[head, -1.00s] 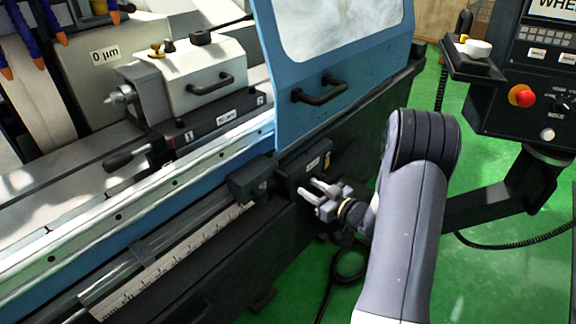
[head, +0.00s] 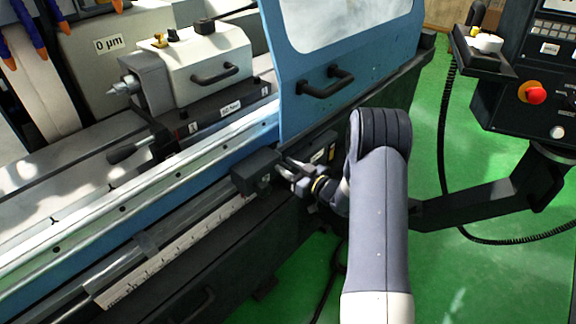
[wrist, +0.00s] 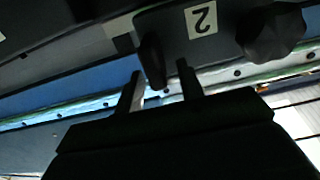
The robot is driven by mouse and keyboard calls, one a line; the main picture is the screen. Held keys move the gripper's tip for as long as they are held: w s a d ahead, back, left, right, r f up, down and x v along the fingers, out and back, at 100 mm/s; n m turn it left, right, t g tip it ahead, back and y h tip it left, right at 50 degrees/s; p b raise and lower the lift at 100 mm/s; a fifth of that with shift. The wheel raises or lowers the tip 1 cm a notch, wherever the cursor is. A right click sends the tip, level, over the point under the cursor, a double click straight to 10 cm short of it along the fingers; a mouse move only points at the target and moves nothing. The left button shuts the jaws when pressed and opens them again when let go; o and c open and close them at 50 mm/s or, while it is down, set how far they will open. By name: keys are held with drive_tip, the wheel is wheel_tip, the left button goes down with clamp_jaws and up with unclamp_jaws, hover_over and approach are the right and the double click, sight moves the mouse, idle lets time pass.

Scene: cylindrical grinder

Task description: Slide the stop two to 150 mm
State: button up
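A dark block with an upside-down "2" label, stop two (wrist: 175,28), is at the top of the wrist view. A narrow dark lever (wrist: 153,62) hangs from it between my fingers. My gripper (wrist: 160,86) is open, with a finger on each side of the lever; I cannot tell whether either touches it. In the head view my gripper (head: 289,171) is at the right side of a dark block (head: 256,172) on the rail. Its number is not readable there. A white millimetre scale (head: 170,255) runs below the rail, with only part of its markings legible.
A block with white and yellow labels (head: 322,154) sits just behind my gripper. The blue door (head: 335,95) with a black handle stands above. A control panel arm (head: 490,205) is at the right.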

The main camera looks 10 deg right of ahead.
drive_tip(key=shift+w+a, duration=0.1)
drive_tip(key=shift+c, duration=0.4)
clamp_jaws()
